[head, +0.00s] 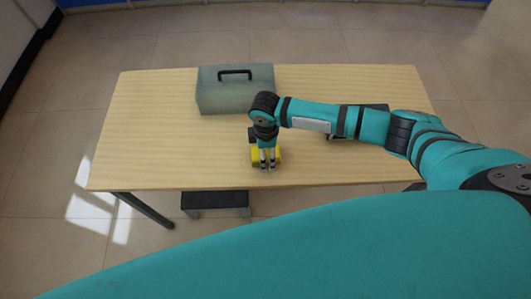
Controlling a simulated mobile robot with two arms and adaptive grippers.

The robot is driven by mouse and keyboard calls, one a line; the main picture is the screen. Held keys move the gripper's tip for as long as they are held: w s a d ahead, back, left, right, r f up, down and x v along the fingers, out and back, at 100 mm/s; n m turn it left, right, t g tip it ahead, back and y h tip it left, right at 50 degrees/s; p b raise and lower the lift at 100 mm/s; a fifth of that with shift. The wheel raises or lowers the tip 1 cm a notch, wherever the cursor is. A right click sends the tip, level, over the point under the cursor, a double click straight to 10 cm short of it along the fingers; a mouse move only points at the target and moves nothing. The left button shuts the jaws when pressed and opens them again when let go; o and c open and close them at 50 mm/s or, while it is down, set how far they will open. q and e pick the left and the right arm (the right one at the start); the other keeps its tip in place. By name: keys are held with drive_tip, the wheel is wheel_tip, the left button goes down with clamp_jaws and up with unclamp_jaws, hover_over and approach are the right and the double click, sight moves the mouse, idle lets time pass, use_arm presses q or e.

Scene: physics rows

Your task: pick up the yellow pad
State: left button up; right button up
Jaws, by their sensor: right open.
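A yellow object (255,157), which looks like the yellow pad, lies on the wooden table (150,150) near its front edge. My right gripper (267,168) points down directly over it and hides its middle; yellow shows on both sides of the fingers. The gripper is open. I cannot tell whether the fingers touch the yellow thing or are just above it. My left gripper is not in view.
A grey-green toolbox (212,96) with a black handle stands at the back of the table. A dark object (375,107) is partly hidden behind my right arm. A dark step stool (215,199) stands below the front edge. The table's left side is clear.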

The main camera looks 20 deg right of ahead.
drive_tip(key=shift+c, duration=0.3)
drive_tip(key=c, duration=1.2)
drive_tip(key=shift+r, duration=0.15)
drive_tip(key=shift+r, duration=0.6)
wheel_tip(320, 180, up, 2)
drive_tip(key=shift+w+r+b, duration=0.1)
drive_tip(key=shift+b, duration=0.25)
drive_tip(key=s+a, duration=0.1)
drive_tip(key=s, duration=0.4)
drive_tip(key=s+a+r+b, duration=0.1)
drive_tip(key=s+a, duration=0.1)
drive_tip(key=s, duration=0.3)
drive_tip(key=s+a, duration=0.1)
drive_tip(key=s, duration=0.4)
drive_tip(key=shift+s+a+r, duration=0.2)
drive_tip(key=shift+s+a, duration=0.05)
drive_tip(key=shift+s, duration=0.05)
